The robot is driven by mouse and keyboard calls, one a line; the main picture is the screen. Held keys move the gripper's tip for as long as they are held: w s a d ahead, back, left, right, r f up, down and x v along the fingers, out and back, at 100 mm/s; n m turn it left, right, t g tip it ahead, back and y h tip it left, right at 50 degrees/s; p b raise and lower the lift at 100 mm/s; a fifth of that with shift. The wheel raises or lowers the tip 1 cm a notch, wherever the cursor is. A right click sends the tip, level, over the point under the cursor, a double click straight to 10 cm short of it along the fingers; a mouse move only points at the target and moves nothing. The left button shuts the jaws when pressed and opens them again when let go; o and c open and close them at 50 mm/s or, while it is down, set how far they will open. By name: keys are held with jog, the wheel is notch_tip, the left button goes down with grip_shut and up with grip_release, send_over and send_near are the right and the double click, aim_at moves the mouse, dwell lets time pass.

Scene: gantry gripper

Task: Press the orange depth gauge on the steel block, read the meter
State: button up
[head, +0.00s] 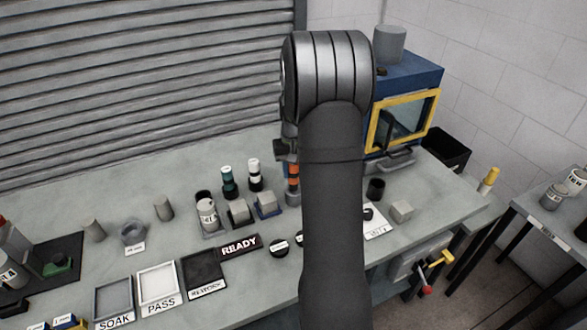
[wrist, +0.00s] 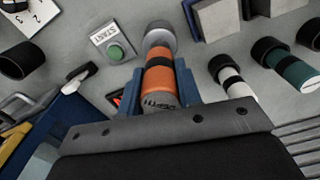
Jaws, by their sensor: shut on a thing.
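The orange depth gauge (wrist: 158,79) is a cylinder with a dark band, a grey far end and lettering on its near end. My gripper (wrist: 161,70) is shut on it, one blue finger on each side. In the head view the gauge (head: 293,172) shows as a sliver left of my arm, which hides most of my gripper. Another pale block (head: 401,211) sits right of my arm. I cannot tell which is the steel block, nor what the gauge's far end touches. No meter reading is legible.
A green button (wrist: 115,52) lies beside a START label (wrist: 107,37). Green (head: 228,183) and white (head: 254,175) banded cylinders stand left of my gripper. A blue machine with a yellow-framed window (head: 403,120) stands at the back right. Labelled trays (head: 158,285) line the front left.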

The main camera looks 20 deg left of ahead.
jog(key=shift+f, duration=0.55)
dwell(1.0)
jog(key=shift+r, duration=3.6)
